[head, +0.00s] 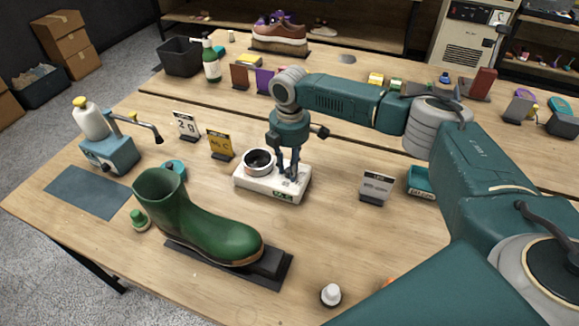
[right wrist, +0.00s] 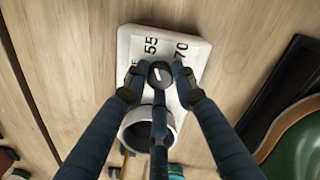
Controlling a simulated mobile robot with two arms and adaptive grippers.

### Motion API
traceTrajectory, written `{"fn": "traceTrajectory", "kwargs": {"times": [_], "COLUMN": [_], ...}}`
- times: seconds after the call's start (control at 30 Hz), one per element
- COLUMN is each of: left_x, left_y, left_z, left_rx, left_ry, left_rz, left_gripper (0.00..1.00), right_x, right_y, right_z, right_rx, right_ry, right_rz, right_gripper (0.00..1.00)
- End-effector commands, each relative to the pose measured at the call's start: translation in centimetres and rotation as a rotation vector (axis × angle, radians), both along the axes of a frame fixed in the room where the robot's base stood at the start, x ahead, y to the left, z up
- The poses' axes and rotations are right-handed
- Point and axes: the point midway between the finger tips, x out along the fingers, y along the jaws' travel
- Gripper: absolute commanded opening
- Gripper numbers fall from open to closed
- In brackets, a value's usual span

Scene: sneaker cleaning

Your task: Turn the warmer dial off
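The warmer (head: 243,184) is a low white box with a round metal-rimmed cup (head: 258,161) on its left part; it also shows in the right wrist view (right wrist: 197,42). Its dial (right wrist: 160,74) is a small dark round knob with a white mark. Numbers 55 and 70 are printed around it; a further label at the left is partly hidden by a finger. My right gripper (head: 287,174) points down over the dial. In the right wrist view its fingers (right wrist: 160,72) surround the dial closely and appear to touch its sides. My left gripper is out of view.
A green boot (head: 195,225) stands on a black base in front of the warmer. A blue pump device (head: 110,152) is at the left. Small signs (head: 220,145) (head: 376,188) stand on either side. Bare table lies to the front right of the warmer.

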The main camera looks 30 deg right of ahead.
Motion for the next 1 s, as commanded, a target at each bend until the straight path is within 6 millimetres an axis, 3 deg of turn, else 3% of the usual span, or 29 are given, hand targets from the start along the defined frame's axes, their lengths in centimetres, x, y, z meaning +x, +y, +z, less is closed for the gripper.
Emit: {"fn": "traceTrajectory", "kwargs": {"times": [1.0], "left_x": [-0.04], "left_y": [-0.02], "left_z": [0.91], "left_rx": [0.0], "left_ry": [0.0], "left_rz": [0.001], "left_gripper": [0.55], "right_x": [-0.02], "right_y": [0.34], "right_z": [0.26], "right_rx": [0.006], "right_ry": [0.0], "right_rz": [0.104], "right_gripper": [0.0]}}
